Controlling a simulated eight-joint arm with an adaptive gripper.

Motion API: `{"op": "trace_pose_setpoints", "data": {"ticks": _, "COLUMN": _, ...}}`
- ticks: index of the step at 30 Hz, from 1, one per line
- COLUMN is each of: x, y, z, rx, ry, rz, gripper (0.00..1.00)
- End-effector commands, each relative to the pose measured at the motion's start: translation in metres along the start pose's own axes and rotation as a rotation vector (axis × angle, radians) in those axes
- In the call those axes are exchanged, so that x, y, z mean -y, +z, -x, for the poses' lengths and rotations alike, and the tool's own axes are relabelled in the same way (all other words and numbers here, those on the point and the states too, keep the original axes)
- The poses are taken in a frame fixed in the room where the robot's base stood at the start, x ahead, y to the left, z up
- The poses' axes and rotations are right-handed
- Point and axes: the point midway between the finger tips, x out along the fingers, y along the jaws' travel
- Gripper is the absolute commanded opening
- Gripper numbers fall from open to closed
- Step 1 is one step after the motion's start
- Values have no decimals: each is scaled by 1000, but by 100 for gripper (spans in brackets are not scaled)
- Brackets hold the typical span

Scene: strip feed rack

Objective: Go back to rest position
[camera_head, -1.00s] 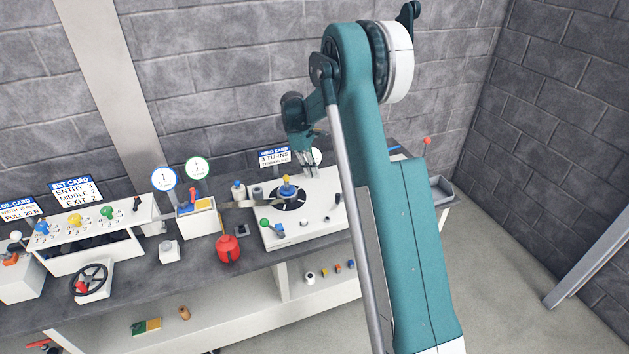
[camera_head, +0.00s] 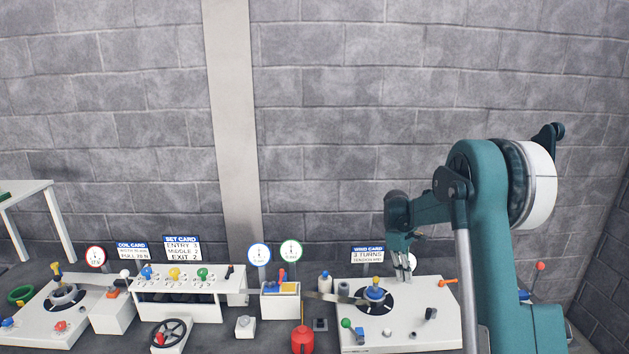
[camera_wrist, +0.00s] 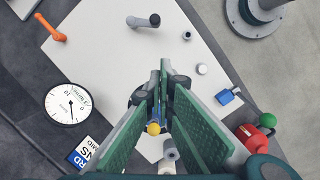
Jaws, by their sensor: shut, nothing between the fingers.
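My gripper (camera_head: 403,272) hangs from my teal arm at the right of the head view, above the back part of the white winding plate (camera_head: 425,318). Its fingers are together with nothing between them. In the wrist view my gripper (camera_wrist: 160,80) points down over the white plate (camera_wrist: 100,40), apart from the things on it. The black winding disc with its blue and yellow hub (camera_head: 375,293) is left of the gripper in the head view.
An orange lever (camera_head: 447,283) and a black-handled lever (camera_head: 431,314) stand on the plate. A red canister (camera_head: 302,338) is left of it. The WIND CARD sign (camera_head: 367,255) and a white dial (camera_wrist: 69,104) are behind. The roller stand (camera_head: 180,308) is farther left. Above is open wall.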

Motion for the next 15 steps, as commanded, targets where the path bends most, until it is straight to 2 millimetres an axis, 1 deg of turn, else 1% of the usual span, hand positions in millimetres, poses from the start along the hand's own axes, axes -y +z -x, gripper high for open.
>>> {"op": "trace_pose_setpoints", "data": {"ticks": 5, "x": 16, "y": 9, "z": 21, "rx": -24, "ry": 21, "rz": -35, "gripper": 0}}
{"op": "trace_pose_setpoints", "data": {"ticks": 15, "x": 56, "y": 32, "z": 64, "rx": -86, "ry": 65, "rz": -120, "gripper": 0}}
